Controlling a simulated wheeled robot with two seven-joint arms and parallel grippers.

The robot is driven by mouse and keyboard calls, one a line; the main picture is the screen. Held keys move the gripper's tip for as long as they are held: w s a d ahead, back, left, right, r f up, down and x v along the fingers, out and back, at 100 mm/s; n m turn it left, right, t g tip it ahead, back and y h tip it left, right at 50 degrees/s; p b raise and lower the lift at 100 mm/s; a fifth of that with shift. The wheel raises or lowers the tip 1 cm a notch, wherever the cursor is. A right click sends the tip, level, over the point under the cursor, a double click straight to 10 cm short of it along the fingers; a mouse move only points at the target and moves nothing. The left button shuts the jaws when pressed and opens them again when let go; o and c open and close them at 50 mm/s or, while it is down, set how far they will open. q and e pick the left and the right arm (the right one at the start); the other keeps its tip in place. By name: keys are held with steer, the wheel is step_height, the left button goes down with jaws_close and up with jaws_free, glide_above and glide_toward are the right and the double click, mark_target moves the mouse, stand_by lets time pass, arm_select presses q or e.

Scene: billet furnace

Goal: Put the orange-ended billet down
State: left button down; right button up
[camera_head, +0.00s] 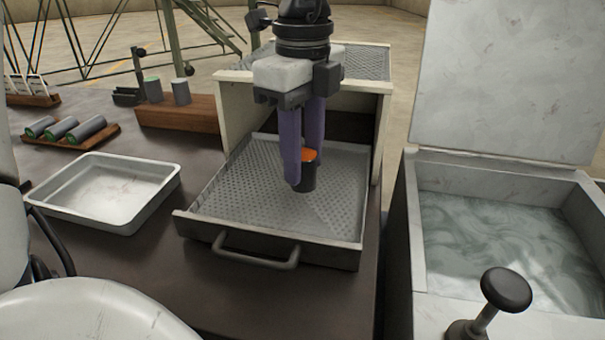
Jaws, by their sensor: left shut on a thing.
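The orange-ended billet (308,179) is a dark, short cylinder with an orange top face. It is upright between the purple fingers of my left gripper (303,168), which is shut on it. The billet is over the perforated drawer tray (230,188), which is pulled out of the cream furnace box (236,115). I cannot tell whether the billet's bottom touches the tray floor. The rest of the tray is empty. My right gripper is not in view.
An empty white metal tray (64,215) lies left of the drawer. Green-ended billets (86,129) lie on a wooden rack behind it, and grey cylinders (181,92) stand on a wooden block (180,113). On the right is an open-lidded tank (500,240) of liquid with a black knob (506,290) in front.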

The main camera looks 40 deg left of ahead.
mark_target(303, 174)
arm_select(q)
step_height(303, 174, down, 3)
steer(key=shift+f, duration=0.1)
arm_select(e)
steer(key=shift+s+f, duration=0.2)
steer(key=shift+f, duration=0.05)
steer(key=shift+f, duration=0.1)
arm_select(q)
steer(key=shift+f+b, duration=0.1)
steer(key=shift+b, duration=0.35)
steer(key=c, duration=1.3)
jaws_free()
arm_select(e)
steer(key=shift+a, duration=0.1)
arm_select(q)
steer(key=shift+r+p, duration=0.35)
steer(key=shift+p, duration=0.1)
step_height(303, 174, up, 12)
steer(key=shift+f+p, duration=0.15)
steer(key=shift+p, duration=0.75)
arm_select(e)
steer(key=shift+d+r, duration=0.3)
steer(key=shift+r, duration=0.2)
